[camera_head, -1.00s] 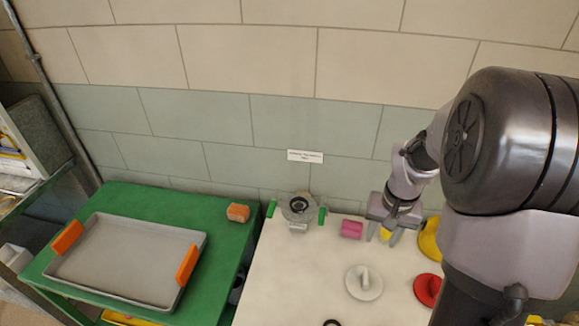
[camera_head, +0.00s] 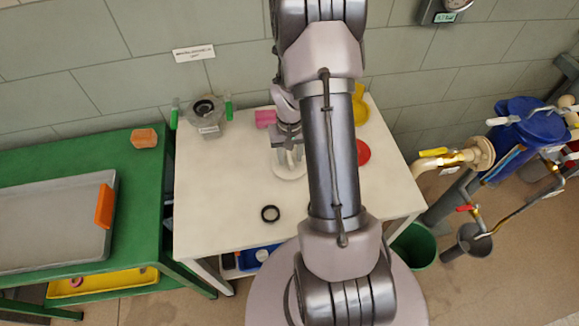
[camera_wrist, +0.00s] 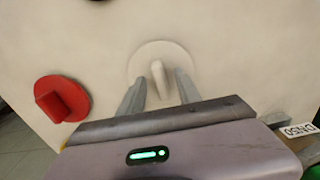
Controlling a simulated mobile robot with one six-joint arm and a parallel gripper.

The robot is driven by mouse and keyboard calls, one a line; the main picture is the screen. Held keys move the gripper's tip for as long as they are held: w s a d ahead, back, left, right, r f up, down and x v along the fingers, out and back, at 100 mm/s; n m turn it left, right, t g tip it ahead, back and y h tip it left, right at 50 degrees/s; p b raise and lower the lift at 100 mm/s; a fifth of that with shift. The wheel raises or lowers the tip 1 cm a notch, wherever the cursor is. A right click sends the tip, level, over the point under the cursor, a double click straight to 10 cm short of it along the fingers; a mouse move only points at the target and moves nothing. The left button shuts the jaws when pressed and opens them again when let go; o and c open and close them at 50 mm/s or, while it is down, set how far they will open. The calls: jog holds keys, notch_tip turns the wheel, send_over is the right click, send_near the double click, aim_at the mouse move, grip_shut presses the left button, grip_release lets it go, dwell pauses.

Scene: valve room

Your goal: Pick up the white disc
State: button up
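The white disc (camera_wrist: 178,56) with its upright handle lies on the pale table in the wrist view. It also shows in the head view (camera_head: 287,175), partly hidden by my arm. My gripper (camera_wrist: 160,80) is open, with one finger on each side of the handle and gaps visible between the fingers and the handle. In the head view my gripper (camera_head: 290,158) is over the disc. I cannot tell how high the fingertips are above the disc's surface.
A red disc (camera_wrist: 62,98) lies beside the white one. The table's front left is clear.

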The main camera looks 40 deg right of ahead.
jog(key=shift+f, duration=0.85)
jog(key=shift+r, duration=0.15)
grip_shut()
dwell(0.5)
